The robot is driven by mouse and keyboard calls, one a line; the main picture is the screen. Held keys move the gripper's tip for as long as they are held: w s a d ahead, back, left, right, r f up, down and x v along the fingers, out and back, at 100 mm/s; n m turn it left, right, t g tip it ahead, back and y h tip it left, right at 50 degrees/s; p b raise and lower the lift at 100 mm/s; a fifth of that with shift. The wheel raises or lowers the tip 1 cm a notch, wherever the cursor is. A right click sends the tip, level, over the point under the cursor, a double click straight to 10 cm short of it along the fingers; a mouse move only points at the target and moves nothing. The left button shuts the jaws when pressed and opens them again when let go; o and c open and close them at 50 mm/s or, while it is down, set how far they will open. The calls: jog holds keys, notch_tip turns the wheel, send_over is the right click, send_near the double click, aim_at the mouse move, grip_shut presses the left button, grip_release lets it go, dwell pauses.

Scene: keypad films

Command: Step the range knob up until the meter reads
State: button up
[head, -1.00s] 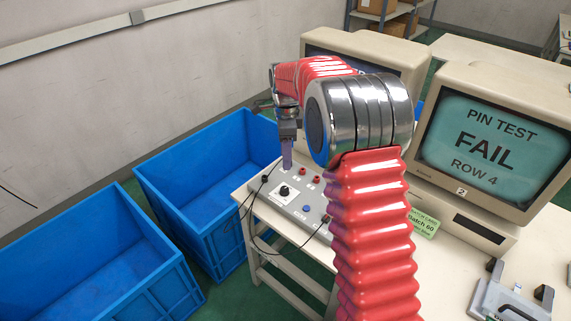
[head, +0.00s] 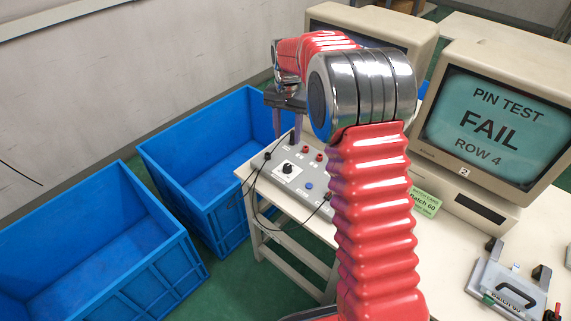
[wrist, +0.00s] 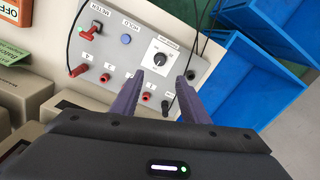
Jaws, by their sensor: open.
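The range knob (head: 288,169), black on a white square plate, sits on the sloped grey test panel (head: 268,178) at the table's left end. In the wrist view the knob (wrist: 160,59) lies just beyond my fingertips. My gripper (head: 287,136) is open and empty above the panel's far end, apart from the knob. No meter reading is visible.
Black leads (head: 248,215) hang over the table's left edge. A blue button (head: 309,186) and red sockets (head: 319,157) are on the panel. Blue bins (head: 190,190) stand left. A monitor (head: 495,130) reads "PIN TEST FAIL ROW 4". A fixture (head: 515,288) sits at right.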

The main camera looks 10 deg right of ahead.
aim_at(288, 166)
jog(key=shift+f, duration=0.15)
notch_tip(288, 166, down, 14)
jog(key=shift+r, duration=0.2)
dwell(0.7)
jog(key=shift+c, duration=0.2)
grip_shut()
jog(key=shift+n, duration=0.8)
